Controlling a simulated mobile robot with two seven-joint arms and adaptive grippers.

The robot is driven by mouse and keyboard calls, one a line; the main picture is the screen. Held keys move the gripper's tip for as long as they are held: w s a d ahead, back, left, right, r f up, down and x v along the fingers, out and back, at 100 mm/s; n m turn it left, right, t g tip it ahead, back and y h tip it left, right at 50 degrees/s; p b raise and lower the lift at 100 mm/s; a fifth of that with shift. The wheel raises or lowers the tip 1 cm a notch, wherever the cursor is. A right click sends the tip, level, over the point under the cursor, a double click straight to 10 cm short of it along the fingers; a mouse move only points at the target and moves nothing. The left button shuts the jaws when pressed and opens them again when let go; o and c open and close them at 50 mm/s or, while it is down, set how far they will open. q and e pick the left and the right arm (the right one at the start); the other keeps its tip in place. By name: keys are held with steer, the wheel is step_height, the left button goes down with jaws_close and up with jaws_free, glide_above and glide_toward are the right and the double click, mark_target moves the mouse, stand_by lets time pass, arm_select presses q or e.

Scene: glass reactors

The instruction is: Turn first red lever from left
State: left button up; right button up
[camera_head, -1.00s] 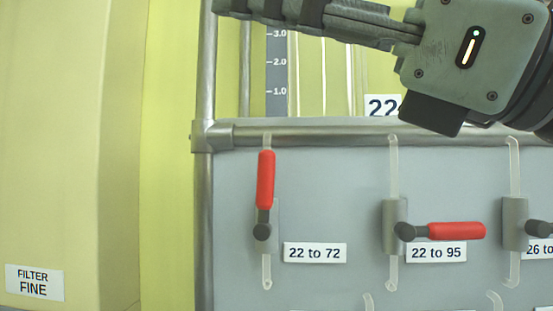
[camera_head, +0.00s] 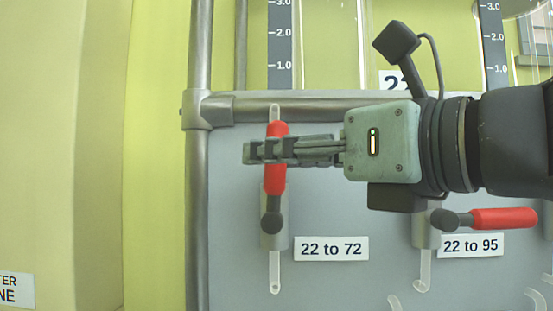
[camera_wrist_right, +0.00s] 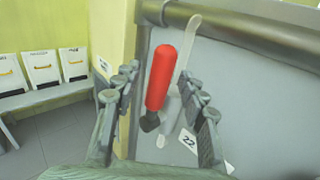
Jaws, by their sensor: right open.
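The first red lever from the left (camera_head: 276,178) points straight up from its dark pivot, above the "22 to 72" label (camera_head: 331,249). My right gripper (camera_head: 262,151) comes in from the right in the head view and covers the middle of the red handle. In the right wrist view the red lever (camera_wrist_right: 161,78) stands between the two open fingers of my right gripper (camera_wrist_right: 158,95), with a gap on each side. My left gripper is not in view.
A second red lever (camera_head: 503,219) lies level, pointing right, by the "22 to 95" label (camera_head: 473,245). A metal frame post (camera_head: 199,180) stands left of the first lever, and a metal rail (camera_head: 310,105) runs above it. White bins (camera_wrist_right: 40,70) stand on a ledge at the left.

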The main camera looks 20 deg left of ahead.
steer(key=shift+w+a, duration=0.35)
steer(key=shift+a, duration=0.25)
jaws_close()
